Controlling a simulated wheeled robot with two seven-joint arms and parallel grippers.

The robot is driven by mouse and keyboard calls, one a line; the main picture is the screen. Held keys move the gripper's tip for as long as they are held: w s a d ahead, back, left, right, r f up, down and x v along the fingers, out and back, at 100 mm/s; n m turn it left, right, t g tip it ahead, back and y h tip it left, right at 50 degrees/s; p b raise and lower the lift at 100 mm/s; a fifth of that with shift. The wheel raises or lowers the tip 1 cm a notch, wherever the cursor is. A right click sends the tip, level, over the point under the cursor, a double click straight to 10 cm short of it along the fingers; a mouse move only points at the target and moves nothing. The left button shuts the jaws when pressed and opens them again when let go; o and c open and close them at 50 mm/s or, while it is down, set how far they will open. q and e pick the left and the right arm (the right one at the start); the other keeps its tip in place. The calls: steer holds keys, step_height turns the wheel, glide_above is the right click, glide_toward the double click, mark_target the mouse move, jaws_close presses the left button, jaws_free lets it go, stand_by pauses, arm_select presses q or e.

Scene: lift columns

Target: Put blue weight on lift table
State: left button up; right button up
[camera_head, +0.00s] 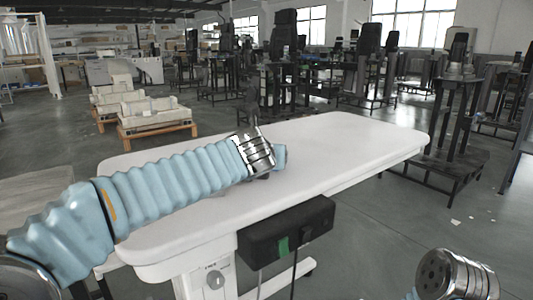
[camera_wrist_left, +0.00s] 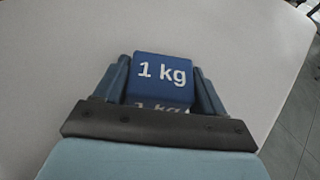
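The blue weight (camera_wrist_left: 162,74), a cube marked "1 kg" in white, shows in the left wrist view between the two fingers of my left gripper (camera_wrist_left: 163,88). The fingers lie against its sides. In the head view part of the blue weight (camera_head: 280,156) shows just past my left wrist, over the white lift table (camera_head: 350,145). My left gripper is mostly hidden there behind the wrist. I cannot tell whether the weight touches the tabletop. Part of my right arm shows at the lower right; its gripper is out of view.
The white tabletop is bare to the right of the weight and along its far side. A black control box (camera_head: 286,232) hangs under the front edge. Dark metal stands (camera_head: 445,150) and pallets with pale boxes (camera_head: 155,115) stand on the floor beyond.

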arm_select(q)
steer(key=o, duration=0.4)
steer(key=shift+r, duration=0.1)
steer(key=v, duration=1.2)
steer(key=shift+p, duration=0.3)
